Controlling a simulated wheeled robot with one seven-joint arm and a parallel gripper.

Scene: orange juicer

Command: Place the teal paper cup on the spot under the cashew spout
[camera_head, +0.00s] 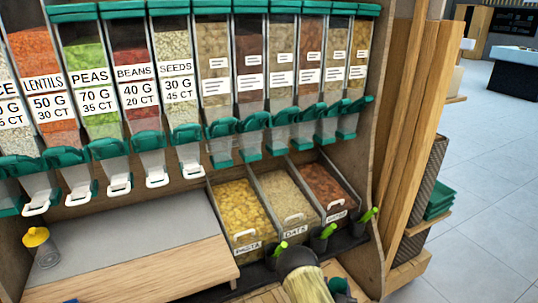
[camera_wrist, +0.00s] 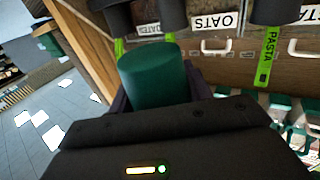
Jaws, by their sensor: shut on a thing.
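The teal paper cup (camera_wrist: 154,78) is in the middle of the wrist view, between the dark fingers of my gripper (camera_wrist: 157,90), which is shut on it. A teal patch (camera_head: 340,287) at the bottom of the head view may be the same cup, partly hidden. The cashew spout cannot be picked out. Several dispensers at the right have labels too small to read, with teal spouts (camera_head: 280,130) below them. The spot under the cashew spout cannot be told apart either.
Open bins of pasta (camera_head: 243,208), oats (camera_head: 286,196) and a third brown food (camera_head: 325,188) stand below the right spouts. Scoops with green handles (camera_head: 327,232) hang in front. A yellow-capped bottle (camera_head: 42,250) stands on the left counter. The wooden counter (camera_head: 160,272) has clear room.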

